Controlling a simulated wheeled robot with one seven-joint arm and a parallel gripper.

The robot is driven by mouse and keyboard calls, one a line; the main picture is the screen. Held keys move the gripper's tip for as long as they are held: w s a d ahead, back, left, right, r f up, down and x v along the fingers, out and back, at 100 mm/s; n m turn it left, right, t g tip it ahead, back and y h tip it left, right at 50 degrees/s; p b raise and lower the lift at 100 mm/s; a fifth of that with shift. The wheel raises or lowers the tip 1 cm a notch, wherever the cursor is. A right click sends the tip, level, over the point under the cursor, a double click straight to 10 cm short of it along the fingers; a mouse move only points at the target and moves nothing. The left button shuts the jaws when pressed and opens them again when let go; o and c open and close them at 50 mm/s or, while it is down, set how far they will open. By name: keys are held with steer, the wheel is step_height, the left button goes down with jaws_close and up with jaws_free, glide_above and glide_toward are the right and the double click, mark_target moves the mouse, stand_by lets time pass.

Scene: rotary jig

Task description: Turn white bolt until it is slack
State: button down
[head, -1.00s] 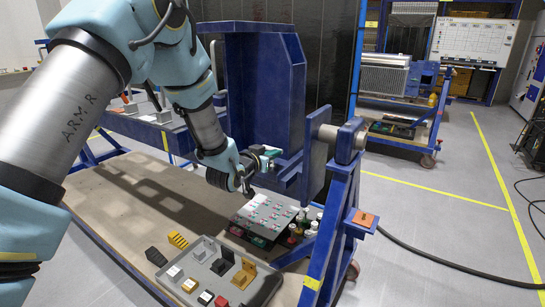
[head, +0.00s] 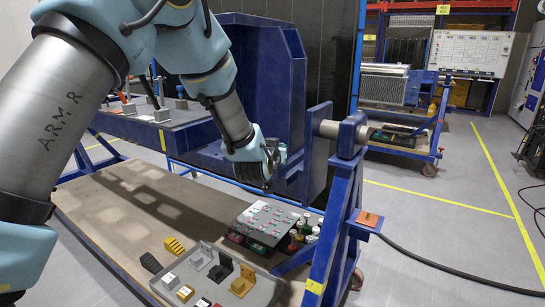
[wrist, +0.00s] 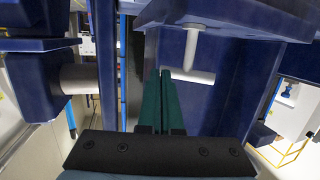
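In the wrist view, a pale T-shaped bolt (wrist: 190,48) hangs from a blue part of the jig, with an upright shank and a crossbar (wrist: 195,77) at its lower end. My gripper (wrist: 165,72) has dark green fingers lying close together, with only a thin line between them. The fingertips are at the crossbar's left end and hide part of it; I cannot tell whether they touch it. In the head view my gripper (head: 272,170) is beside the blue rotary jig (head: 262,85), below its upright plate. The bolt cannot be made out there.
Blue jig walls surround my gripper closely, with a pale shaft (wrist: 80,79) at the left. Below, a board of small parts (head: 268,220), several bottles (head: 308,228) and a grey tray (head: 262,291) stand on the wooden deck (head: 95,225). The floor at the right is mostly clear.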

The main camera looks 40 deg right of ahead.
steer(key=shift+s+d+n+t+y, duration=0.3)
steer(key=shift+d+n+t+y, duration=0.15)
steer(key=shift+n+t+y, duration=0.25)
steer(key=n+t+y+p, duration=0.1)
steer(key=d+n+t+y+p, duration=0.1)
steer(key=n+y, duration=0.1)
steer(key=n+t+y+p, duration=0.1)
steer(key=t, duration=0.1)
steer(key=shift+w+d+r, duration=0.25)
steer(key=shift+w+d, duration=0.05)
steer(key=shift+d, duration=0.05)
steer(key=n+y, duration=0.1)
steer(key=n+t+y+p, duration=0.1)
steer(key=y, duration=0.1)
steer(key=d+n+y, duration=0.1)
steer(key=shift+w+f+n+t+y+p, duration=0.2)
steer(key=shift+w+n+t+y+p, duration=0.1)
steer(key=shift+w+n+t+p, duration=0.1)
steer(key=shift+w+d, duration=0.25)
steer(key=shift+w, duration=0.05)
steer(key=shift+w+d, duration=0.2)
steer(key=b+v, duration=0.3)
steer(key=v, duration=0.8)
steer(key=shift+d, duration=0.15)
